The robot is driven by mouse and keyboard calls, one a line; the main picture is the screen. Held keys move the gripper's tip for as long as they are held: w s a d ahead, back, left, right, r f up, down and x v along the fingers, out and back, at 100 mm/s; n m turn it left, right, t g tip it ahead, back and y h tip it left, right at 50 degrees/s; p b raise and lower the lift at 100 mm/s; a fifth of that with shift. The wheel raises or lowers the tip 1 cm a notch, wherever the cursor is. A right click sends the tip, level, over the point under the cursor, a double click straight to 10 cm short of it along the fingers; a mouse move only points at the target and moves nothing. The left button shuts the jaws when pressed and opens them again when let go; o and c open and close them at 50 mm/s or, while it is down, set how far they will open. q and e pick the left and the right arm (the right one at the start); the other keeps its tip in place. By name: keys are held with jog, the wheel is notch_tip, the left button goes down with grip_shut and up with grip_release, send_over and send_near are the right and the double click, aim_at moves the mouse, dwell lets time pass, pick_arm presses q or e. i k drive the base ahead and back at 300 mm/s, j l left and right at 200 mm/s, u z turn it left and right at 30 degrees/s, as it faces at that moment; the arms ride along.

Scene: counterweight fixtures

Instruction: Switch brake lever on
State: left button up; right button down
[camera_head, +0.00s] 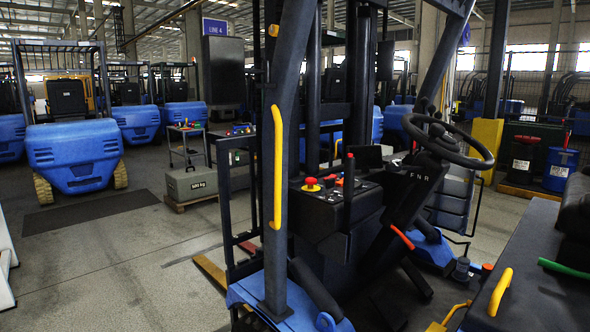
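A forklift with a black steering wheel (447,141) and a dark control console (335,205) fills the middle and right. An upright black lever with a red tip (349,182) stands at the console. An orange-red handle (402,237) slants below the steering column. A yellow handle (500,292) rises beside the seat at lower right, and a green bar (563,268) lies near it. None of these carries a readable brake label, so I cannot tell which is the brake lever or its setting. Neither of my grippers is in view.
A dark pillar with a yellow grab bar (277,165) stands in front of the console. A red mushroom button (311,184) sits on the console. A 500 kg block (192,184) and a blue forklift (75,155) stand farther back. Open floor lies at lower left.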

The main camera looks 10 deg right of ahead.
aim_at(349, 165)
jog(key=i+j, duration=0.3)
jog(key=j, duration=0.15)
jog(key=i+j+z, duration=0.1)
jog(key=i+j, duration=0.15)
jog(key=j, duration=0.15)
jog(key=i+j, duration=0.3)
jog(key=j, duration=0.2)
